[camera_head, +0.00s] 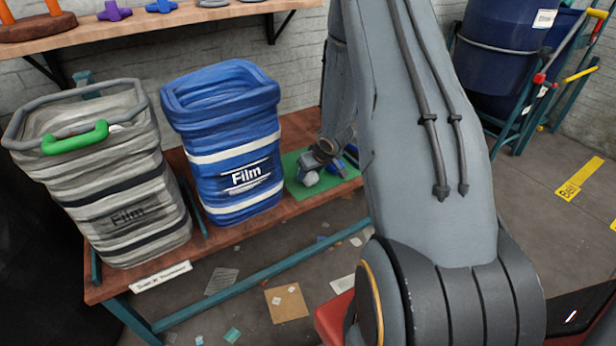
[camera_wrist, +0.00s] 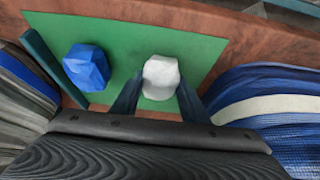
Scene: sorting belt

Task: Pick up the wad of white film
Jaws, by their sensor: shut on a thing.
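The wad of white film (camera_wrist: 160,72) is a small pale lump between the two fingers of my gripper (camera_wrist: 159,97) in the wrist view. The gripper is shut on it, over the green mat (camera_wrist: 120,32). I cannot tell whether the wad touches the mat or is a little above it. In the head view the wad (camera_head: 308,179) shows grey-white at the end of my gripper (camera_head: 312,172), partly hidden by it. My arm covers the right side of the mat (camera_head: 296,188).
A blue wad (camera_wrist: 86,66) lies on the mat beside the white one. A blue striped bin labelled Film (camera_head: 224,150) stands close left of the mat, and a grey striped bin (camera_head: 110,190) farther left. A shelf (camera_head: 150,24) runs behind. Scraps lie on the floor.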

